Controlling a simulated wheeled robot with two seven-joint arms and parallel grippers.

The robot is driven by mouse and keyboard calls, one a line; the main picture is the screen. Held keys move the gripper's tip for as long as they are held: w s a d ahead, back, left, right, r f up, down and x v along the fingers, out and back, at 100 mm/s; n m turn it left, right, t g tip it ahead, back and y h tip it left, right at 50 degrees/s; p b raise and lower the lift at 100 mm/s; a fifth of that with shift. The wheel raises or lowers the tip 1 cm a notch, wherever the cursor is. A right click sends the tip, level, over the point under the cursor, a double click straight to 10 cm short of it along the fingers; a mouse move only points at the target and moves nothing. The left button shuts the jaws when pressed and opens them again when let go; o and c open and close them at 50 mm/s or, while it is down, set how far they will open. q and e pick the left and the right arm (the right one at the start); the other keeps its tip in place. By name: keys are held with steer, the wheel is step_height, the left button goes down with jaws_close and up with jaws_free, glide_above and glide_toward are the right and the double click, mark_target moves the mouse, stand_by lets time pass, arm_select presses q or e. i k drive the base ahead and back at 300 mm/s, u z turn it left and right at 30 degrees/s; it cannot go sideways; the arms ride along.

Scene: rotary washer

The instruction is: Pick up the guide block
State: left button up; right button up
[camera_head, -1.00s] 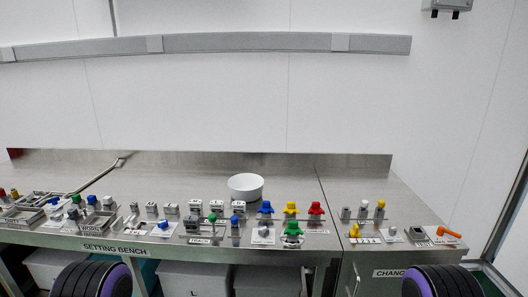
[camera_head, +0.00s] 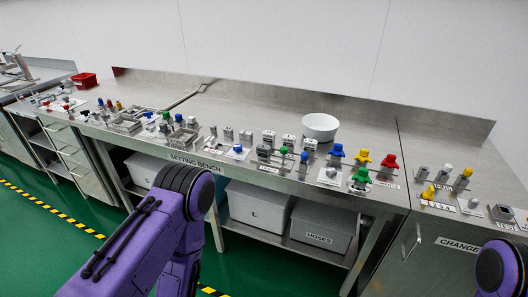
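Several small grey metal blocks stand in a row along the setting bench (camera_head: 250,107), among them one grey block (camera_head: 268,138) left of the white bowl and another grey block (camera_head: 228,133) further left. I cannot tell which of them is the guide block, as they are small and unlabelled at this size. A darker grey block (camera_head: 264,152) sits nearer the front edge. My purple left arm rises at the lower left and part of my purple right arm shows at the lower right. Neither gripper is in view.
A white bowl (camera_head: 320,127) stands behind the blocks. Blue (camera_head: 337,152), yellow (camera_head: 363,157), red (camera_head: 389,161) and green (camera_head: 360,178) knobbed parts stand to its right. Metal trays (camera_head: 125,122) lie left. Grey boxes (camera_head: 320,228) sit below. The bench's back strip is mostly clear.

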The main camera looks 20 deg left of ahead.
mark_target(264, 150)
steer(key=z, duration=0.05)
steer(key=k, duration=0.5)
steer(key=u, duration=0.7)
steer(key=i, duration=1.75)
steer(key=z, duration=0.65)
